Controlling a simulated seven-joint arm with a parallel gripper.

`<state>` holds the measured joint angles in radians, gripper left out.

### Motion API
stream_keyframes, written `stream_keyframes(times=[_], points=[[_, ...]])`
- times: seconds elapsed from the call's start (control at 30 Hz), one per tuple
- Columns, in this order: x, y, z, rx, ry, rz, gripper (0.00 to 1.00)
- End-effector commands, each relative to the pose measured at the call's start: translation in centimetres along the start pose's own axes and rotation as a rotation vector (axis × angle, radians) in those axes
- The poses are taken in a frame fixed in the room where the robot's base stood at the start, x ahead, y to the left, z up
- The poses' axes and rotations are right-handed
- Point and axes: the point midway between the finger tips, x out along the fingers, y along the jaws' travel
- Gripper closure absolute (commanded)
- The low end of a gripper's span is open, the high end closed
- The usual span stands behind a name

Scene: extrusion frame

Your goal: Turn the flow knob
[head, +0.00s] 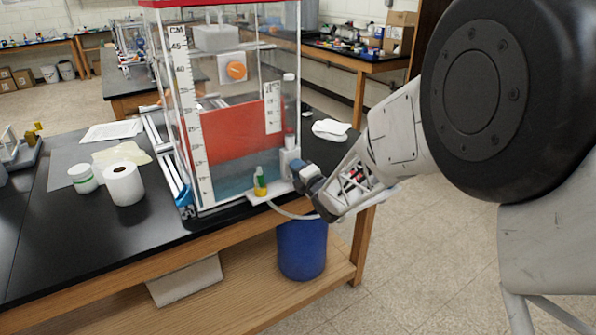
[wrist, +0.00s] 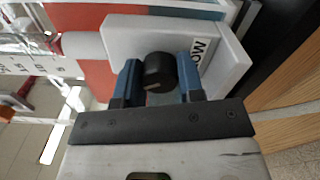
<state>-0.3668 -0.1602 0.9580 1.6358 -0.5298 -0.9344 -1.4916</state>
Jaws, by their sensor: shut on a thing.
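The flow knob (wrist: 159,71) is a small black round knob with a pale mark, on a light grey box (wrist: 120,32) with a label reading "FLOW", partly cut off by a finger. My gripper (wrist: 157,80) has its two blue fingers on either side of the knob, shut on it in the wrist view. In the head view my gripper (head: 302,176) reaches the lower right side of the clear tank (head: 235,185). There the knob is hidden behind my gripper.
The tank holds a red panel (head: 235,132) and an orange knob (head: 236,70). A yellow-green bottle (head: 260,182) stands close to my gripper at the tank's base. A paper roll (head: 124,184) and a white jar (head: 83,178) stand left. A blue bin (head: 302,248) is below.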

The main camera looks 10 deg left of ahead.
Motion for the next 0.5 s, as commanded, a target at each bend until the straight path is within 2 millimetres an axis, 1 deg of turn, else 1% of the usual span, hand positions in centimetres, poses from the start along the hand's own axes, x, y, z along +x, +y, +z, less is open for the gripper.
stream_keyframes(times=[0.5], points=[[-0.02, 0.00, -0.06, -0.489, 0.001, 0.001, 0.88]])
